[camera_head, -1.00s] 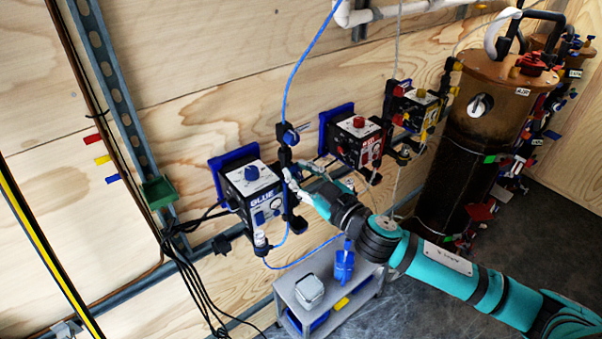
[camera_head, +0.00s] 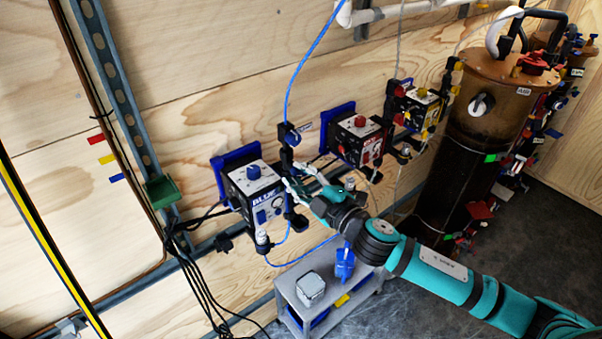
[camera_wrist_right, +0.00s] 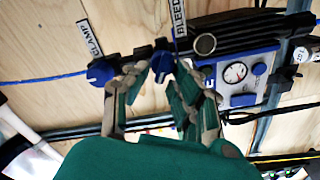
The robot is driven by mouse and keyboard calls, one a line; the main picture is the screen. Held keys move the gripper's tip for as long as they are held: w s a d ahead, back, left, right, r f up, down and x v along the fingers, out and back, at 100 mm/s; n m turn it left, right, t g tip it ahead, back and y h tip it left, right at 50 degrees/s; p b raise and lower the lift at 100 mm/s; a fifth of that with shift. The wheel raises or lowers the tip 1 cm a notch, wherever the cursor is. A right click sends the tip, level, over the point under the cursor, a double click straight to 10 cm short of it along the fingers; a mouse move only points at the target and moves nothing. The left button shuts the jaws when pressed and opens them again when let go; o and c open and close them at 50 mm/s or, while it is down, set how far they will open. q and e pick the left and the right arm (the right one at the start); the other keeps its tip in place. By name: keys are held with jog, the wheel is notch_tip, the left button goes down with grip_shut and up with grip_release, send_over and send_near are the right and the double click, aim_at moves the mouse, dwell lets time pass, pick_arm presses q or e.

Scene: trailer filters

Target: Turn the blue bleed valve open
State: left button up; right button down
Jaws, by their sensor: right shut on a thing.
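The blue bleed valve (camera_wrist_right: 163,64) is a small blue knob under the BLEED label (camera_wrist_right: 179,18) in the right wrist view. My right gripper (camera_wrist_right: 160,77) has its fingertips on both sides of this knob and is shut on it. The fingers partly hide the knob, so its exact angle is hard to tell. In the head view my right gripper (camera_head: 293,180) reaches the black fitting just right of the box marked BLUE (camera_head: 266,205); the valve itself is hidden there. My left gripper is not in view.
A similar blue CLAMP knob (camera_wrist_right: 100,72) sits close to the left of the fingers. Red (camera_head: 358,141) and yellow (camera_head: 417,107) boxes hang further right. A small grey cart (camera_head: 287,291) stands below my arm. Blue tubing and black cables run nearby.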

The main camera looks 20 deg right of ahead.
jog(key=n, duration=0.5)
jog(key=shift+a+f+n+p, duration=0.1)
jog(key=shift+f+n+p, duration=0.15)
jog(key=shift+n+p, duration=0.15)
dwell(0.4)
jog(key=c, duration=1.2)
grip_release()
jog(key=v, duration=1.2)
